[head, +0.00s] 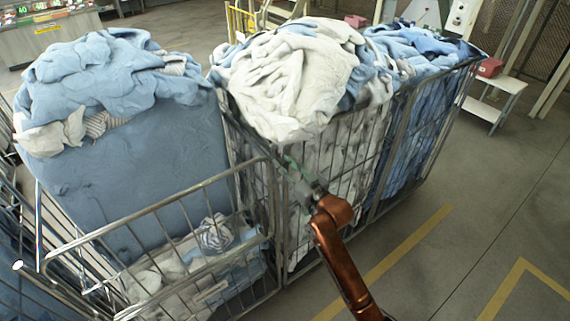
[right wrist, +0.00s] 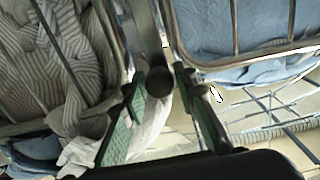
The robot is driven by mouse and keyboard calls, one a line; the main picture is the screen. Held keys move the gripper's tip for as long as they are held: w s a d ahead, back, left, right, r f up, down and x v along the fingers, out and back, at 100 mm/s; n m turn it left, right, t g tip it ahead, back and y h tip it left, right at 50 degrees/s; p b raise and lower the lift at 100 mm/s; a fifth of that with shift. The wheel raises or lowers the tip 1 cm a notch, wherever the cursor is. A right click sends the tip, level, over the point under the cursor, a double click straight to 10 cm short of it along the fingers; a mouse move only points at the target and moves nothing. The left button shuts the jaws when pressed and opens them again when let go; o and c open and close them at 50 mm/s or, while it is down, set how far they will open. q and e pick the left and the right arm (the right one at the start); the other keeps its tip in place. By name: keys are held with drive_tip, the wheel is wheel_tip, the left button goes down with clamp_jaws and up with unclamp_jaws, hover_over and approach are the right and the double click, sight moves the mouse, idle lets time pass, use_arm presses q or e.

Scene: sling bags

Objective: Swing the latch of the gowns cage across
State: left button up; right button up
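Wire cages of linen stand side by side in the head view. The left cage (head: 170,207) holds blue and white cloth and has a lower front gate. The cage to its right (head: 285,225) is heaped with pale cloth (head: 290,80). No label shows which one is the gowns cage. My right gripper (head: 298,172) is at the front uprights where these two cages meet. In the right wrist view its green-padded fingers (right wrist: 160,76) stand apart, with a dark round-ended metal piece (right wrist: 159,83) between them. It may be the latch; I cannot tell whether the fingers touch it. My left gripper is not in view.
More blue cloth (head: 415,50) fills the caged load at the right. A white step stand (head: 490,105) is behind it. Grey floor with yellow lines (head: 410,242) is open at the lower right. Cage bars stand close around my right gripper.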

clamp_jaws()
idle(0.3)
